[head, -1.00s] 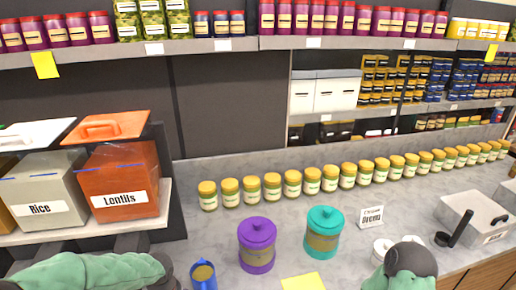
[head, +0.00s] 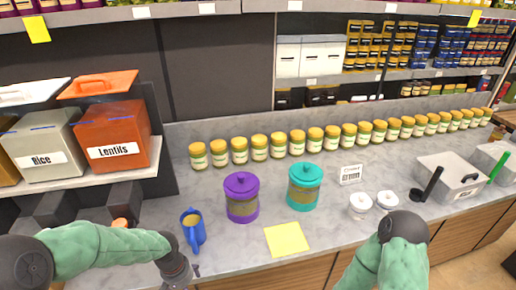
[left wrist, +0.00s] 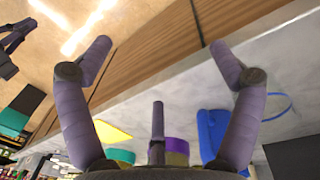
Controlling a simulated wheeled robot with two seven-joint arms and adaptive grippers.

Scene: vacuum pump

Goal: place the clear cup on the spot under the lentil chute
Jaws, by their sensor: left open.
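The orange lentil bin (head: 112,138), labelled "Lentils", stands on the left shelf. Dark chute parts (head: 95,197) show below the shelf, partly hidden by my left arm. I cannot make out a clear cup in either view. My left gripper (left wrist: 160,48) is open and empty in the left wrist view, its two fingers wide apart. My right gripper is out of view; only part of the right arm shows.
A purple jar (head: 241,198) and a teal jar (head: 304,187) stand mid-counter, with a yellow note (head: 287,240) in front. Several yellow-lidded jars (head: 259,147) line the back. Two small white pots (head: 361,205) sit near my right arm. Clear counter lies between mug and jars.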

